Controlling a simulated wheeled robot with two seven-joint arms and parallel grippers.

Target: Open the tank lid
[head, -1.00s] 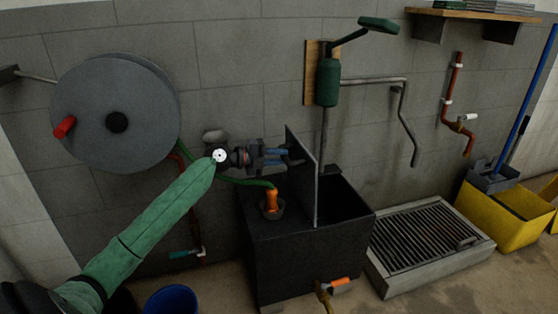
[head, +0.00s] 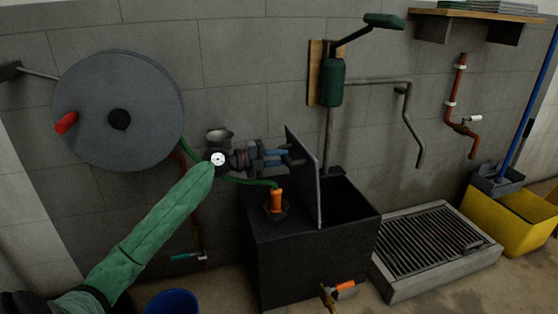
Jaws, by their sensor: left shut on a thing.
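The dark tank (head: 305,265) stands against the wall in the middle of the head view. Its lid (head: 306,172) is a flat panel standing raised, nearly upright and leaning a little left, with the dark opening (head: 345,202) uncovered to its right. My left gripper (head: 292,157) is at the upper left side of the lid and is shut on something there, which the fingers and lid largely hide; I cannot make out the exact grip. My right gripper is not in view.
An orange hose nozzle (head: 277,201) stands on the tank's left top, below my left wrist. A hose reel (head: 118,110) hangs at left. A hand pump (head: 333,82) is behind the tank. A floor grate (head: 440,245) and yellow bucket (head: 510,220) are at right.

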